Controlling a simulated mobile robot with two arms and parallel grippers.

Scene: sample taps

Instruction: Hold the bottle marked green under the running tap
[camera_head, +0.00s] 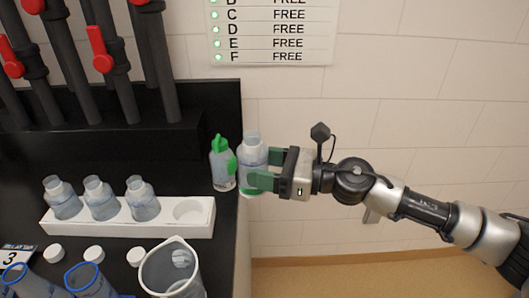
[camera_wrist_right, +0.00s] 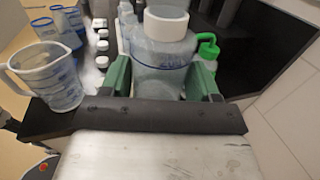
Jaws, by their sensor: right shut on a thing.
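My right gripper (camera_head: 266,168) is shut on a clear bottle (camera_head: 252,150) at the right edge of the black counter. The bottle is upright, with a green band at its base. In the right wrist view the bottle (camera_wrist_right: 160,55) sits between the green finger pads (camera_wrist_right: 160,78), with a white neck and a blue marking. Dark tap pipes (camera_head: 70,70) with red handles (camera_head: 98,48) stand at the upper left, away from the bottle. Their outlets are not clear and I see no water running. My left gripper is not in view.
A green-capped wash bottle (camera_head: 222,168) stands just left of the held bottle. A white rack (camera_head: 175,222) holds three bottles and has one empty hole. White caps (camera_head: 94,254), a clear jug (camera_head: 172,272) and blue-rimmed beakers (camera_head: 90,284) are in front. A sign (camera_head: 272,40) reads FREE.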

